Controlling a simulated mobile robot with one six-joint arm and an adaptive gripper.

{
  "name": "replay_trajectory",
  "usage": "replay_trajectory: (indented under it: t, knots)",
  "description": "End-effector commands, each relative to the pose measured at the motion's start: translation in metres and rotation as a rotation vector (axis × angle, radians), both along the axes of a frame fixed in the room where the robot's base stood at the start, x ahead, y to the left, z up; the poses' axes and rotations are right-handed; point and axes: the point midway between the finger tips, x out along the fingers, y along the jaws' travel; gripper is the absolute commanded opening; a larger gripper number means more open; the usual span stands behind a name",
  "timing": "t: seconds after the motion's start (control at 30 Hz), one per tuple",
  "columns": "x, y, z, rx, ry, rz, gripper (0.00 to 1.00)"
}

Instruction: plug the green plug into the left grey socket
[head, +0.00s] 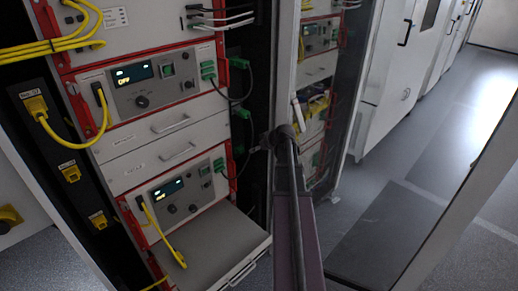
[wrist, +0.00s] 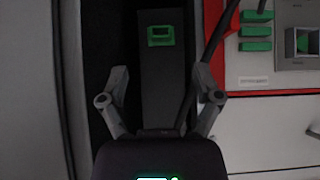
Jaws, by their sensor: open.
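My gripper (wrist: 160,72) is open, with nothing seen between its fingers. In the head view my gripper (head: 268,139) is beside the right edge of the rack. In the wrist view a green connector piece (wrist: 160,36) with a dark opening sits on a dark grey strip, beyond and between the fingertips. I cannot tell whether it is a plug or a socket. A dark cable (wrist: 214,35) runs down past the right finger. In the head view a green connector (head: 242,113) shows on the rack's right side. I cannot make out the left grey socket.
Green terminal blocks (wrist: 256,30) sit on the red-edged panel at right. Yellow cables (head: 103,115) hang at the rack's left. A drawer (head: 225,245) stands out low in front. A cabinet door frame (head: 286,60) stands close to my arm. Open floor (head: 415,150) lies at right.

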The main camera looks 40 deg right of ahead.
Motion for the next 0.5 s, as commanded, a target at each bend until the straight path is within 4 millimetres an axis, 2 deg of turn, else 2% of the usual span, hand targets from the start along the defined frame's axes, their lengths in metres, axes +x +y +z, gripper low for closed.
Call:
replay_trajectory:
  t: [0.03, 0.5]
  knots:
    - [0.001, 0.0, -0.009, 0.0, 0.0, 0.0, 0.82]
    - [0.008, 0.0, -0.047, 0.0, 0.0, 0.0, 0.82]
